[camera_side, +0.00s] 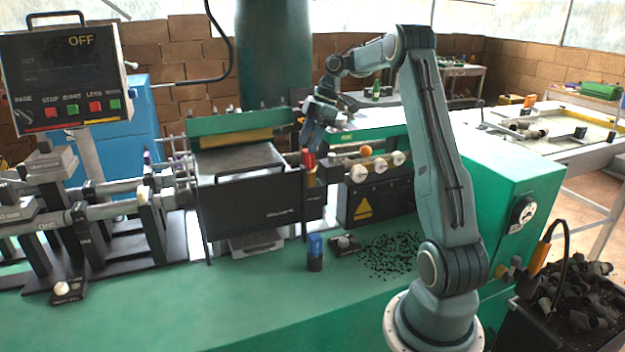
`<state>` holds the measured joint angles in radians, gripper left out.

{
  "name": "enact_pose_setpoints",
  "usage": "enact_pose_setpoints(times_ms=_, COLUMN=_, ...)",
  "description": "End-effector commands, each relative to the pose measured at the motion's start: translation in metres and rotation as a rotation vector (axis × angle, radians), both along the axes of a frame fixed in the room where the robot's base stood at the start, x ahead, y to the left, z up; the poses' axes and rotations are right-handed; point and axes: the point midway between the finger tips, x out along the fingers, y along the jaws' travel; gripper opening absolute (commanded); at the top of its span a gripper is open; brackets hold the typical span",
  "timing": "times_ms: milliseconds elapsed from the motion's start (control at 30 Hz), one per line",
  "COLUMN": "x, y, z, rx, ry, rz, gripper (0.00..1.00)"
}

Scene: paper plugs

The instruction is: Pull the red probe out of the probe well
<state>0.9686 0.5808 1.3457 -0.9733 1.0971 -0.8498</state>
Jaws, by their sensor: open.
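The red probe (309,161) stands upright at the right end of the black box on the green bench. Its lower part is hidden in a slim dark holder, which looks like the probe well (304,202). My gripper (311,141) points down just above the probe's red top. It is open, and its fingers are small in the side view, so I cannot tell whether they touch or straddle the probe.
A blue-capped item (315,245) stands in a black holder in front. An orange ball (366,151) and white knobs sit right of the probe. The black box (250,209) is close on the left. Dark crumbs (392,255) litter the bench.

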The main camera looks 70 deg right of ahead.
Motion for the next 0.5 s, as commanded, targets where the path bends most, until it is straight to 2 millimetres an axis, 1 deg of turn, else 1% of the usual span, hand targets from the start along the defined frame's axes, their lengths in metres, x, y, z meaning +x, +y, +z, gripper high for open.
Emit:
enact_pose_setpoints(times_ms=233, x=0.006, y=0.006, z=-0.019, rx=0.001, ry=0.001, rz=0.001, gripper=0.55)
enact_pose_setpoints(times_ms=500, x=0.008, y=0.008, z=-0.028, rx=-0.002, ry=0.001, rz=0.001, gripper=0.55)
